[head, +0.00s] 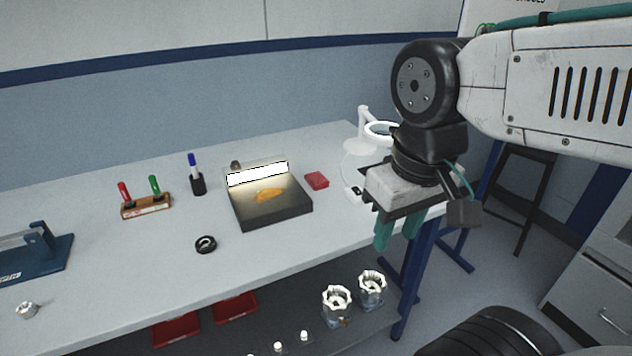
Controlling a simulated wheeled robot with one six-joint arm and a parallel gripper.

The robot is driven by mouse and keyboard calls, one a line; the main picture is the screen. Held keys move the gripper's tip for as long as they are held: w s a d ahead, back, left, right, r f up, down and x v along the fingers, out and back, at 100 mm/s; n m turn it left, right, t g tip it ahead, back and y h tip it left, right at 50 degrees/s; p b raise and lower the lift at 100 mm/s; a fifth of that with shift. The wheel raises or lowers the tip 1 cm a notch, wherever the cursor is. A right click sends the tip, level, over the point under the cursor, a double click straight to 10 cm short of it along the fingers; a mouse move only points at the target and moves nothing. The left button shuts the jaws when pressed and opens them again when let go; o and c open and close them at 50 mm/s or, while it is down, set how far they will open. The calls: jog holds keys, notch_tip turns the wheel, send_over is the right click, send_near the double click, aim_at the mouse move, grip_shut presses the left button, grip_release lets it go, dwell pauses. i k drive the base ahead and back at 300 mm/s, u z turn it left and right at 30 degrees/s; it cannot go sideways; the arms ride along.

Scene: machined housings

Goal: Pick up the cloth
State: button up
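A small flat red piece (317,181), which looks like a folded cloth, lies on the workbench (120,285) just right of a dark inspection box. An orange piece (268,195) with a soft outline lies on that box; I cannot tell for sure which of the two is the cloth. My gripper (399,238) hangs over the right end of the bench, to the right of and nearer than both pieces. Its teal fingers point down, stand apart and hold nothing.
The dark box (275,216) has a bright light strip. A white ring lamp (380,130) stands behind my gripper. Markers in a wooden holder (146,207), a black ring (205,245) and a blue fixture (35,262) are on the left. Housings (337,300) stand on the lower shelf.

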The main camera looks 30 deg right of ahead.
aim_at(316, 180)
jog(key=z, duration=2.6)
jog(key=i, duration=1.05)
jog(key=u, duration=3.05)
jog(key=i, duration=0.5)
jog(key=z, duration=0.1)
